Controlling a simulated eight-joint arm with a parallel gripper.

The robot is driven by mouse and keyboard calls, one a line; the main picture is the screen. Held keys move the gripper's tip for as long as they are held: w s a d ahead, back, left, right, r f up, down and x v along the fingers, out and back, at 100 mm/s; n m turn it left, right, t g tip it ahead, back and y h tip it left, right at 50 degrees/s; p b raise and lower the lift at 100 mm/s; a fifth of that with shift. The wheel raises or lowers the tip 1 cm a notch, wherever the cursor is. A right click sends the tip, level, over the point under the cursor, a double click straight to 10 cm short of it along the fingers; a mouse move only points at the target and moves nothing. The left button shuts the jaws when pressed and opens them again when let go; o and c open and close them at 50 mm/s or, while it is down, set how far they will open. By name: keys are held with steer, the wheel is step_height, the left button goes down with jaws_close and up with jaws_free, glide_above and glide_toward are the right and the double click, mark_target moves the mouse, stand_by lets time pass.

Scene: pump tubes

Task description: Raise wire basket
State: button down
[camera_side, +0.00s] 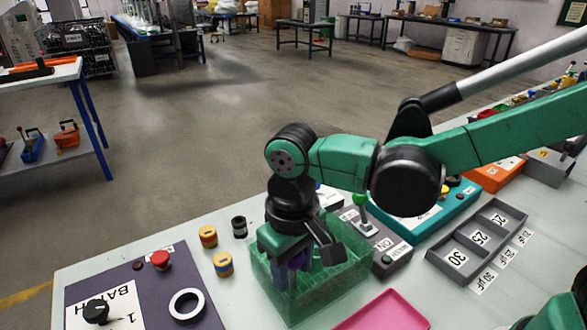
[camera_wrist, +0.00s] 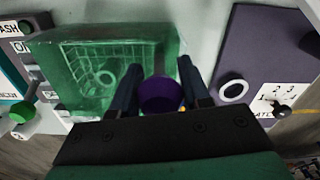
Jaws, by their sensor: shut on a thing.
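The green see-through tank (camera_side: 335,285) stands on the bench. In the wrist view the tank (camera_wrist: 45,50) shows a pale wire grid, the wire basket (camera_wrist: 110,57), low inside it, with a small ring in it. My gripper (camera_side: 291,262) points down at the left part of the tank in the side view. In the wrist view my gripper (camera_wrist: 160,80) is shut on a purple round piece (camera_wrist: 161,97), near the tank's right side. Whether the purple piece is inside the tank or just beside it is hard to tell. The basket's lower part is hidden.
A grey wash panel with a green-knobbed lever (camera_side: 361,202) stands right behind the tank. A purple panel (camera_side: 140,290) with a red button and white ring lies left. Yellow-banded cylinders (camera_side: 222,264) stand between. A pink tray (camera_side: 385,312) is in front; a grey numbered tray (camera_side: 480,240) is right.

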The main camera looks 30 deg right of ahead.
steer(key=shift+r, duration=3.25)
steer(key=shift+c, duration=2.4)
jaws_free()
steer(key=shift+r, duration=2.8)
